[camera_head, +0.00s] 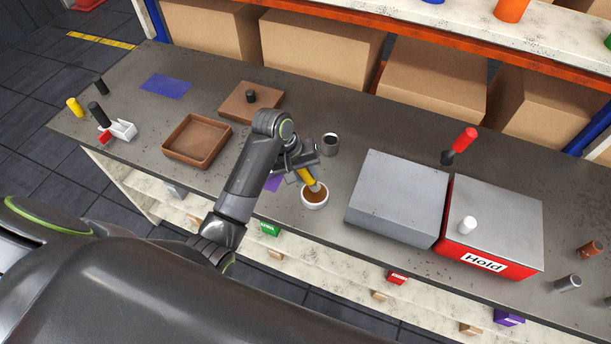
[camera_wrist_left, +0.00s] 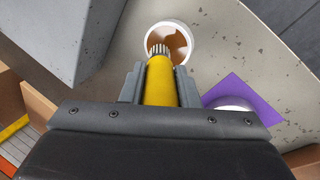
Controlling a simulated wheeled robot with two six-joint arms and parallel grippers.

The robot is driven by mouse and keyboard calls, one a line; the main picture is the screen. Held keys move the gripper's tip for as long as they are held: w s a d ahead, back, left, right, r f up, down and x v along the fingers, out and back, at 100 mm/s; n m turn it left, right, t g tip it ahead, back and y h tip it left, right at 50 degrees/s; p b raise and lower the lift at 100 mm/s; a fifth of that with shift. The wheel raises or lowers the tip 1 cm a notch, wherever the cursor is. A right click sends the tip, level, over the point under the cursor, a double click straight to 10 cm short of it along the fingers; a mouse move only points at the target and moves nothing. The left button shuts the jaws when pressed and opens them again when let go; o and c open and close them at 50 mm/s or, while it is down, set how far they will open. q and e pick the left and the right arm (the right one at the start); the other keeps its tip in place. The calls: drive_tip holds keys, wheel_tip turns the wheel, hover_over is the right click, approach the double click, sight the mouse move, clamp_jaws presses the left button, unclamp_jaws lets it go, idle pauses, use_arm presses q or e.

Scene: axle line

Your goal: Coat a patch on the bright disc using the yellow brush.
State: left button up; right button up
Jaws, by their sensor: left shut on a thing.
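My left gripper (camera_head: 303,167) is shut on the yellow brush (camera_head: 307,177), also seen in the left wrist view (camera_wrist_left: 160,82). The brush points down at a white bowl (camera_head: 315,203) with brown content. In the left wrist view its grey bristles (camera_wrist_left: 160,49) overlap the mouth of this bowl (camera_wrist_left: 189,60); I cannot tell whether they touch the content. A pale round thing (camera_wrist_left: 232,102), possibly the bright disc, shows on a purple mat (camera_wrist_left: 258,92) right of the gripper, partly hidden by it. In the head view my arm covers most of that mat (camera_head: 273,183). My right gripper is out of view.
A dark-mouthed cup (camera_head: 331,148) stands behind the bowl.

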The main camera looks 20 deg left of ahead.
use_arm(q)
drive_tip(key=shift+r, duration=2.45)
drive_tip(key=shift+s+f, duration=0.1)
drive_tip(key=shift+s, duration=0.05)
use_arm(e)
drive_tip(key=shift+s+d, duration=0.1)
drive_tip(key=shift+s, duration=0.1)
